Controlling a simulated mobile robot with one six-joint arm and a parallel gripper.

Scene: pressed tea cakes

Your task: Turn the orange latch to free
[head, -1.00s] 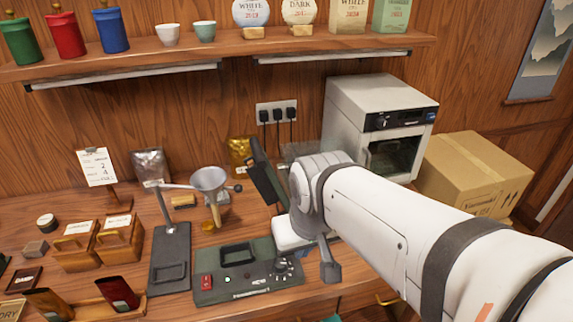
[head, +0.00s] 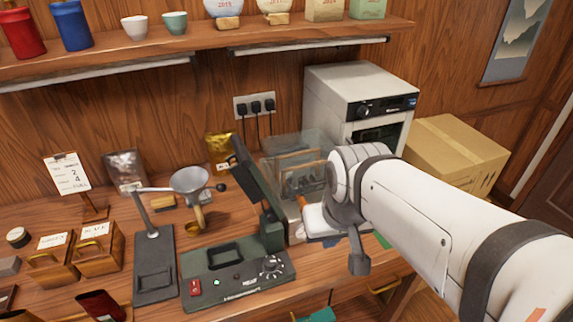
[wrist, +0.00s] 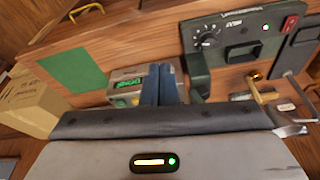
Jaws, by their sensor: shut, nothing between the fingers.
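A small orange piece (head: 295,184), possibly the latch, shows in the head view beside a clear-walled case (head: 318,150), just left of my wrist. It is too small to tell how it is turned. No orange latch can be made out in the wrist view. My gripper (wrist: 160,70) is shut and empty, its blue fingers together in the wrist view. They are in front of a grey box with a green display (wrist: 128,90). In the head view my arm hides most of the fingers and what they face.
The dark green sealing machine (head: 240,283) has its arm raised and a green light on. A white oven (head: 345,100) and a cardboard box (head: 455,155) stand at the back right. A green mat (wrist: 72,84) lies on the table. A funnel stand (head: 154,265) is on the left.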

